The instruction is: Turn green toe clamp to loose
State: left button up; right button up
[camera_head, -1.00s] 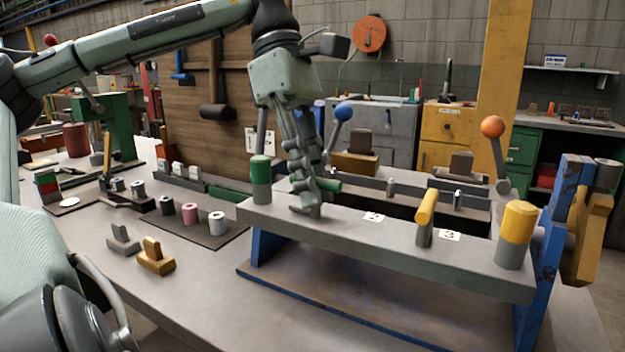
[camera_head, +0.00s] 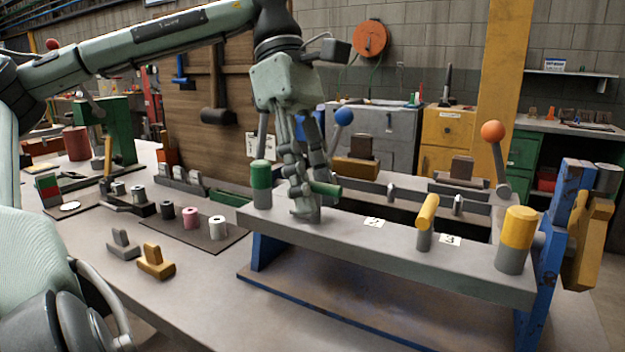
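The green toe clamp has a green bar handle (camera_head: 326,188) sticking out to the right, near the left part of the grey rail (camera_head: 370,237). My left gripper (camera_head: 305,203) points down at this clamp, its fingers in front of the clamp's post and the near end of the handle. The fingers hide most of the post, so I cannot tell whether they touch or grip it. A yellow toe clamp (camera_head: 427,212) stands further right on the rail, its bar tilted towards the back. My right gripper is not in view.
A green-topped post (camera_head: 261,184) stands close left of my gripper, and a yellow-topped post (camera_head: 516,238) is at the rail's right end. Levers with a blue knob (camera_head: 344,117) and an orange knob (camera_head: 492,131) rise behind.

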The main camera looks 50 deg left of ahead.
pick_arm(q)
jog(key=v, duration=1.2)
jog(key=shift+w, duration=0.1)
